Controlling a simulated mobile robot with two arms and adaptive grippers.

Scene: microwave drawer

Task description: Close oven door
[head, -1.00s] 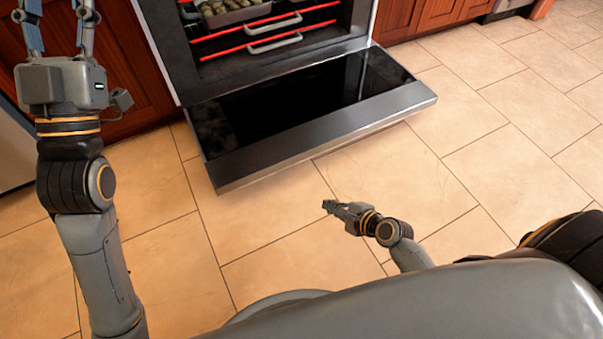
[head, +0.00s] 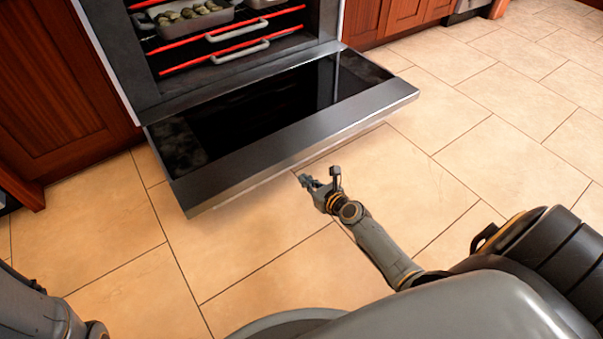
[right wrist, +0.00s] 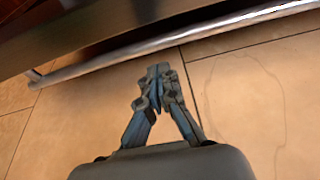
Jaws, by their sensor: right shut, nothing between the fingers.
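The oven door (head: 285,118) is folded down fully open in the head view, dark glass facing up with a grey metal border along its front edge. The oven (head: 225,60) behind it is open. My right gripper (head: 318,180) is low over the floor, just in front of and apart from the door's front edge. In the right wrist view its fingertips (right wrist: 158,78) meet and are empty, with the door's underside and a metal bar (right wrist: 160,45) beyond them. My left gripper is out of view; only part of my left arm shows at the lower left.
Inside the oven are racks with red front edges and a tray (head: 190,18) of food. Wooden cabinets (head: 60,90) stand on both sides. The tiled floor (head: 480,120) in front and to the right is clear.

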